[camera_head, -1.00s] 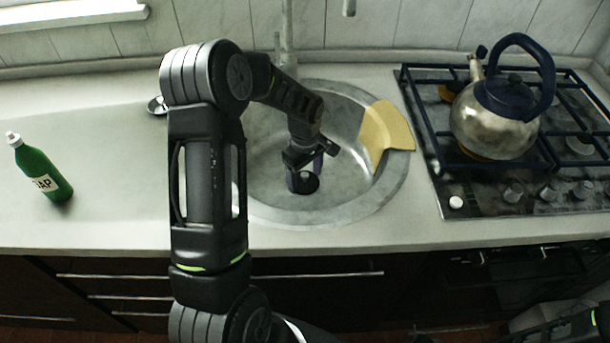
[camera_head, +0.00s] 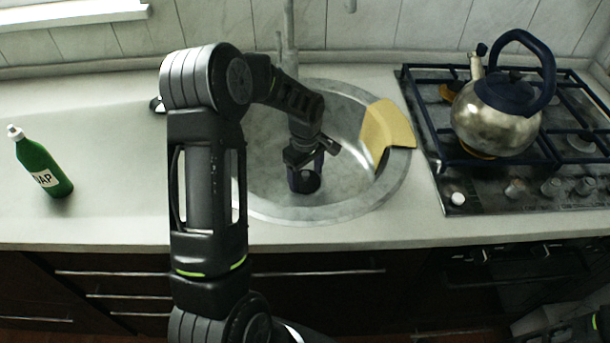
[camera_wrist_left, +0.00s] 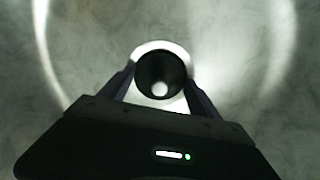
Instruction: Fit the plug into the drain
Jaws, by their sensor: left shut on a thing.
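The plug (camera_wrist_left: 160,76) is a dark round piece with a hollow top. It also shows in the head view (camera_head: 305,182), low in the round metal sink (camera_head: 262,205). My left gripper (camera_head: 305,172) points down into the sink and is shut on the plug; its two fingers flank it in the left wrist view (camera_wrist_left: 160,84). A bright ring, which looks like the drain (camera_wrist_left: 160,45), shows around the plug, mostly covered by it. I cannot tell whether the plug sits in the drain or is above it. My right gripper is out of view.
A yellow cloth (camera_head: 384,130) hangs over the sink's right rim. The faucet (camera_head: 288,30) stands behind the sink. A kettle (camera_head: 497,112) stands on the gas hob (camera_head: 480,190) at right. A green soap bottle (camera_head: 42,165) stands at left, with bare counter (camera_head: 110,190) beside it.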

